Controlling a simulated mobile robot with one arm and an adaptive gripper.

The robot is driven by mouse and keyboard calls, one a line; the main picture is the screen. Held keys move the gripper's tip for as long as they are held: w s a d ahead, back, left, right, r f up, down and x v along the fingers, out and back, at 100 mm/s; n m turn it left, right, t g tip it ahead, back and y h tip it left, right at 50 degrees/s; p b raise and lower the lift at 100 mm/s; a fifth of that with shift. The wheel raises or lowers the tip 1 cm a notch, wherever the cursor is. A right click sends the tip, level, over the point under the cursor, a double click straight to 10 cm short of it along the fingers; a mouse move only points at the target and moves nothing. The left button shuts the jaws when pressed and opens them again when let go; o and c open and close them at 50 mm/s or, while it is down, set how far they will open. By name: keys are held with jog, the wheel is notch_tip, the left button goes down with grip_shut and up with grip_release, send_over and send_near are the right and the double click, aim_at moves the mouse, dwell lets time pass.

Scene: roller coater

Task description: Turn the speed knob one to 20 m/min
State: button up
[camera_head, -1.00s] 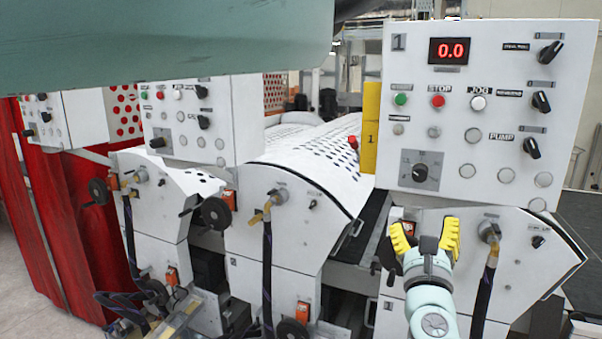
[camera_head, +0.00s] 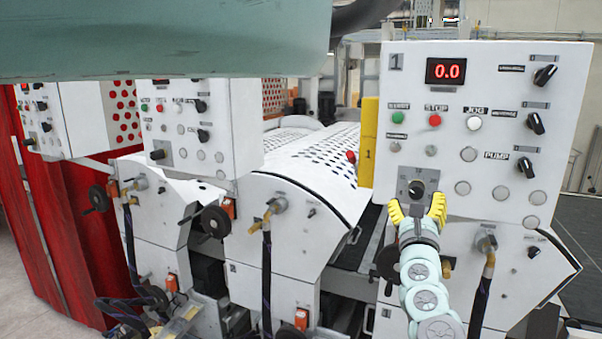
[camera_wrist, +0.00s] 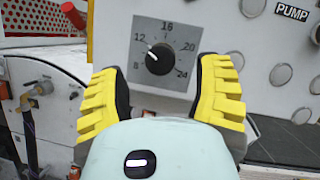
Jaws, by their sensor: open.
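The speed knob (camera_head: 417,188) is a black dial on a grey plate, low on the left of the white control panel numbered 1 (camera_head: 480,110). In the wrist view the knob (camera_wrist: 159,59) sits among the marks 8, 12, 16, 20 and 24, and its white pointer line points up-left, near 12. The red display (camera_head: 446,72) reads 0.0. My gripper (camera_head: 418,208) has yellow padded fingers and is open and empty just below the knob. In the wrist view its fingers (camera_wrist: 159,90) stand left and right of the dial plate, apart from the knob.
Buttons and black switches, including a PUMP switch (camera_head: 526,167), lie right of the knob. A yellow block (camera_head: 369,140) stands at the panel's left edge. A hose fitting (camera_head: 486,243) is below right. Two similar panels, one being the middle panel (camera_head: 205,122), stand further left.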

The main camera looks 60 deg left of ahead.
aim_at(416, 196)
jog(key=shift+x, duration=2.45)
jog(key=shift+s+r, duration=0.1)
jog(key=shift+c, duration=0.2)
jog(key=shift+b, duration=0.3)
grip_shut()
